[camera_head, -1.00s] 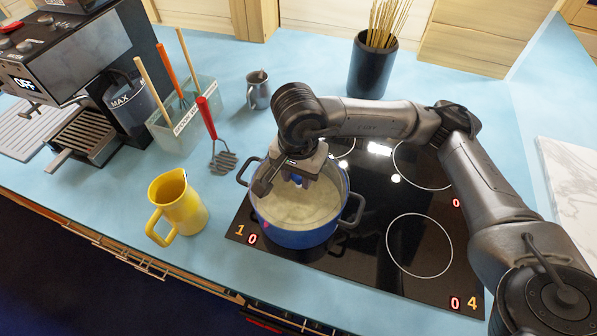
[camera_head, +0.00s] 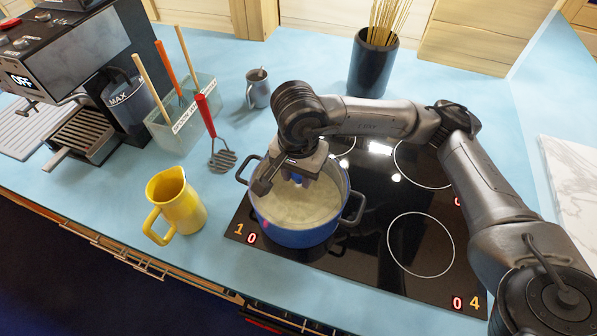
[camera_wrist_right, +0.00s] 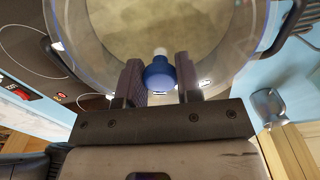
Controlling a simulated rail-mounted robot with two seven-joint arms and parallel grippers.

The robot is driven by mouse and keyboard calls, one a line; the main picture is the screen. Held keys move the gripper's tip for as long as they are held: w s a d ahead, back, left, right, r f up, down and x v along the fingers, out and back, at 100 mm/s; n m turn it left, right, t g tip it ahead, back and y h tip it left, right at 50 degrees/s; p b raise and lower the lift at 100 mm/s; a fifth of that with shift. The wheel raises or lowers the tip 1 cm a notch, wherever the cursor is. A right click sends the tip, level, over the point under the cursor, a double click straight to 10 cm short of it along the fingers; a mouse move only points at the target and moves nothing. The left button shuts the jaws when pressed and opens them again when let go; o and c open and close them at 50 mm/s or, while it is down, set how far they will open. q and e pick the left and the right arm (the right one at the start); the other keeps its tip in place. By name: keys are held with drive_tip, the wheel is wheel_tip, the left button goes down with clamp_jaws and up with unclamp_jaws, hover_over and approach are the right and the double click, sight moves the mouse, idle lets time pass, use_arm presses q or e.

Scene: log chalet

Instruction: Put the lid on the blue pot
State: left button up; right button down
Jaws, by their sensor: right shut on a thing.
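The blue pot (camera_head: 303,237) stands on the front left ring of the black hob, with a dark handle on each side. The clear glass lid (camera_wrist_right: 215,70) has a blue knob (camera_wrist_right: 159,74) and lies over the pot's opening. Pale contents show through the glass. I cannot tell whether its rim sits fully on the pot. My right gripper (camera_head: 293,184) points down over the middle of the pot and is shut on the lid's knob. Its two fingers (camera_wrist_right: 160,85) stand either side of the knob in the wrist view. My left gripper is not in view.
A yellow jug (camera_head: 181,207) stands left of the pot. A grey mug (camera_head: 258,92) and a dark utensil holder (camera_head: 369,68) stand at the back. The hob's right side (camera_head: 420,243) is clear.

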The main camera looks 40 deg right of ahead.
drive_tip(key=shift+f, duration=0.1)
idle(0.3)
drive_tip(key=c, duration=0.9)
unclamp_jaws()
drive_tip(key=o, duration=0.7)
drive_tip(key=shift+c, duration=0.2)
drive_tip(key=shift+r+p, duration=0.65)
drive_tip(key=shift+r, duration=1.05)
drive_tip(key=shift+r+p, duration=0.8)
drive_tip(key=shift+r, duration=1.05)
